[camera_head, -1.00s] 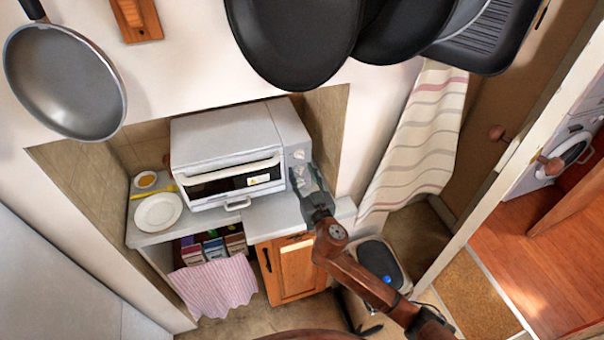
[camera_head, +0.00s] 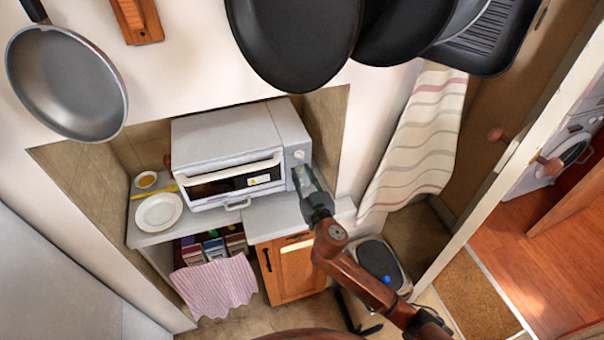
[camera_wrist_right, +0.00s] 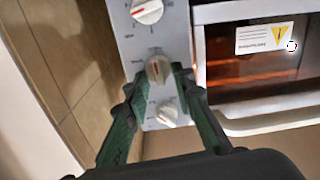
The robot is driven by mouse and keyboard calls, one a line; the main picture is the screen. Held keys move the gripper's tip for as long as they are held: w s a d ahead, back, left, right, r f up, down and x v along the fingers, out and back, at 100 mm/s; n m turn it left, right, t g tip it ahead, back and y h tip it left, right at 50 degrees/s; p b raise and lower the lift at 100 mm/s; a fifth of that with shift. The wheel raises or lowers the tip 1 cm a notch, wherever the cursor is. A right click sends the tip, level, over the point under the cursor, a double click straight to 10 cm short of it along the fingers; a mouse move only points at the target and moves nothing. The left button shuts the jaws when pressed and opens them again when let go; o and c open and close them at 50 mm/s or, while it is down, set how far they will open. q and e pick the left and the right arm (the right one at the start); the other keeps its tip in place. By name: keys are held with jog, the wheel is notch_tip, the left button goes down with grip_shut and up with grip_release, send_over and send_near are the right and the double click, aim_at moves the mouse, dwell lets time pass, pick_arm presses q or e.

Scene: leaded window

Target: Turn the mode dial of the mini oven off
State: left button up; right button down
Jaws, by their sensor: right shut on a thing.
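The white mini oven (camera_head: 222,135) stands on the counter with its door shut and its control panel on the right side. In the right wrist view the panel (camera_wrist_right: 130,45) shows three white dials with red marks. My right gripper (camera_head: 302,170) reaches the panel from the lower right. In the right wrist view its green fingers (camera_wrist_right: 157,75) are shut on the middle dial (camera_wrist_right: 158,67), one on each side. Another dial (camera_wrist_right: 147,10) is above it and a third (camera_wrist_right: 167,112) below, between the fingers. The labels are too small to read. My left gripper is not in view.
A white plate (camera_head: 158,212) and a small bowl (camera_head: 146,180) are left of the oven. Black pans (camera_head: 290,40) hang above. A tiled niche wall (camera_head: 325,125) is close to the right of the panel. A striped towel (camera_head: 420,135) hangs further right.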

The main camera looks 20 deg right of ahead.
jog(key=n+p, duration=0.1)
jog(key=n, duration=0.3)
jog(key=shift+a, duration=0.15)
jog(key=n+p, duration=0.2)
jog(key=n, duration=0.2)
jog(key=shift+a+n, duration=0.1)
jog(key=shift+n, duration=0.3)
jog(key=n, duration=0.2)
jog(key=n+p, duration=0.1)
jog(key=n, duration=0.1)
jog(key=shift+a+f+n, duration=0.1)
jog(key=shift+f+n, duration=0.1)
jog(key=shift+n, duration=0.1)
jog(key=n+p, duration=0.1)
jog(key=n, duration=0.3)
jog(key=n+p, duration=0.2)
jog(key=n, duration=0.2)
jog(key=f+n+p, duration=0.1)
jog(key=n, duration=0.3)
jog(key=shift+n+p, duration=0.3)
jog(key=shift+d+f+n+p, duration=0.15)
jog(key=shift+n+p, duration=0.85)
jog(key=shift+n, duration=1.15)
jog(key=shift+d+f+n+p, duration=0.15)
jog(key=shift+n+p, duration=0.8)
jog(key=shift+n, duration=1.2)
